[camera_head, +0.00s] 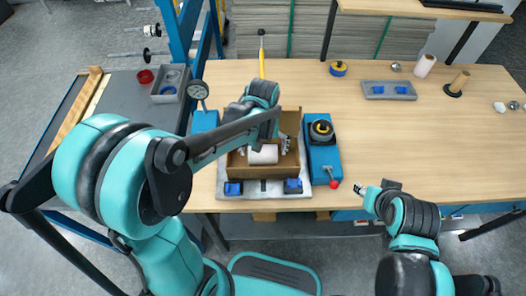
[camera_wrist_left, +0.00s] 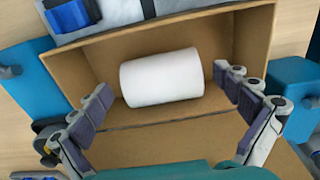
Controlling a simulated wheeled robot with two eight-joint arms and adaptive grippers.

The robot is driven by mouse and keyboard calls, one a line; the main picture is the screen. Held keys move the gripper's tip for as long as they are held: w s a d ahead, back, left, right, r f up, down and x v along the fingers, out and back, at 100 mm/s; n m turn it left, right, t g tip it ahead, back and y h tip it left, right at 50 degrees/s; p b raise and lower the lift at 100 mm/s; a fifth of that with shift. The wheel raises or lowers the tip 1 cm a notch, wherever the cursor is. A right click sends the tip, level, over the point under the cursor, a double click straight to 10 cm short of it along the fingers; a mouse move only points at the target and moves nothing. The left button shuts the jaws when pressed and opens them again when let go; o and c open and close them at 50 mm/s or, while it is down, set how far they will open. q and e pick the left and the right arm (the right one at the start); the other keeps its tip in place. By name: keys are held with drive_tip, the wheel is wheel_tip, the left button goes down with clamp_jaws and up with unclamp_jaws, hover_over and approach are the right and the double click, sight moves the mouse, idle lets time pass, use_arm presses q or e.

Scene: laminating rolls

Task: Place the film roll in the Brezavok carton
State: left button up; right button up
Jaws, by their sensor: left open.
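The white film roll (camera_wrist_left: 162,78) lies on its side inside the open brown carton (camera_wrist_left: 120,144). In the head view the roll (camera_head: 263,154) shows in the near part of the carton (camera_head: 290,122), below my left arm. My left gripper (camera_wrist_left: 165,112) is open over the carton, one finger at each side of the roll, with gaps between the fingers and the roll. In the head view this gripper (camera_head: 263,140) is partly hidden by its wrist. My right gripper (camera_head: 370,193) is over the table's front edge, away from the carton; its finger opening is unclear. No carton label is readable.
A blue fixture with a black knob (camera_head: 321,130) and a red-ended lever stands right of the carton. A grey plate with blue blocks (camera_head: 262,189) lies in front. A grey tray (camera_head: 389,90), another white roll (camera_head: 425,65) and a brown post (camera_head: 459,82) stand farther right. The table's right middle is clear.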

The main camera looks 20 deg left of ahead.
sight(263, 154)
use_arm(q)
wheel_tip(263, 154, up, 11)
drive_tip(key=p, duration=0.4)
drive_tip(key=s+a+r+m+t, duration=0.1)
drive_tip(key=s+a+t, duration=0.1)
drive_tip(key=s, duration=0.3)
drive_tip(key=s+a+r+m+t, duration=0.1)
drive_tip(key=s+a+m+t, duration=0.1)
drive_tip(key=s+t, duration=0.3)
drive_tip(key=shift+s+a, duration=0.15)
drive_tip(key=shift+a, duration=0.2)
idle(0.5)
